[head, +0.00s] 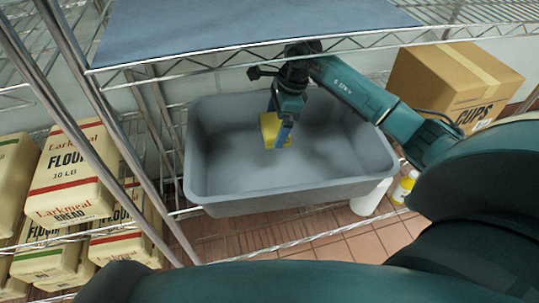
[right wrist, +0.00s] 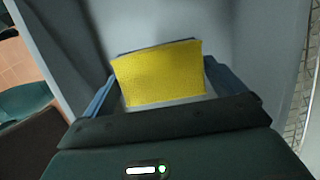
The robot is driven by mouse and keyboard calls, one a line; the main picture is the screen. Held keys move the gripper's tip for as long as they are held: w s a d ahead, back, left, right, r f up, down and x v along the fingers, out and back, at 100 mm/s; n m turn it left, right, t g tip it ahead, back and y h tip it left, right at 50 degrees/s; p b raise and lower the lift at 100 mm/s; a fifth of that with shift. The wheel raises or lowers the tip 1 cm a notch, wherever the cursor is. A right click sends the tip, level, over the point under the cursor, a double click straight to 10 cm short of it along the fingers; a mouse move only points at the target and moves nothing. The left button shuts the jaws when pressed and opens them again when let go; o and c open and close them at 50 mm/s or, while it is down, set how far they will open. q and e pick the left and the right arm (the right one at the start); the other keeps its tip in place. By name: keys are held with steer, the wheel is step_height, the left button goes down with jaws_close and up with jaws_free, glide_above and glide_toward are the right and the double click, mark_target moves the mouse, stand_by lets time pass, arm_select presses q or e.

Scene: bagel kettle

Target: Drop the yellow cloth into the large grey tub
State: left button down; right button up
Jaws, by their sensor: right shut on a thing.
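The yellow cloth (head: 269,128) is held in my right gripper (head: 284,134), inside the outline of the large grey tub in the head view. In the right wrist view the cloth (right wrist: 160,74) sits between the two blue fingers, and the gripper (right wrist: 160,82) is shut on it. The large grey tub (head: 290,192) stands on a wire shelf, and its inside looks empty below the cloth. The tub wall (right wrist: 262,45) also fills much of the right wrist view. The gap between the cloth and the tub floor is hard to judge. My left gripper is not in view.
A blue-grey board (head: 240,25) lies on the wire shelf above the tub. Flour bags (head: 70,175) are stacked at the left behind metal posts. A cardboard box (head: 455,85) stands at the right. A white bottle (head: 370,197) and a yellow bottle (head: 404,187) stand right of the tub.

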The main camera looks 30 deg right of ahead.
steer(key=shift+w+a+f, duration=0.1)
steer(key=shift+w+f, duration=0.05)
steer(key=shift+f, duration=0.35)
step_height(320, 180, down, 4)
steer(key=b, duration=0.1)
glide_above(270, 163)
steer(key=d, duration=0.1)
steer(key=f, duration=0.5)
steer(key=shift+s+d, duration=0.1)
steer(key=shift+s, duration=0.1)
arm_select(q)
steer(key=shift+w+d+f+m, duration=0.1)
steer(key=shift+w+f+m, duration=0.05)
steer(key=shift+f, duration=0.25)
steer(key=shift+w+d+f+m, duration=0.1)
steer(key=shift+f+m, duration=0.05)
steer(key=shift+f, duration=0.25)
arm_select(e)
steer(key=shift+f+b, duration=0.3)
steer(key=shift+b, duration=0.2)
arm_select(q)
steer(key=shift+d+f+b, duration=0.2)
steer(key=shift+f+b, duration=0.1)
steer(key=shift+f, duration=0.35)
arm_select(e)
steer(key=shift+f, duration=0.35)
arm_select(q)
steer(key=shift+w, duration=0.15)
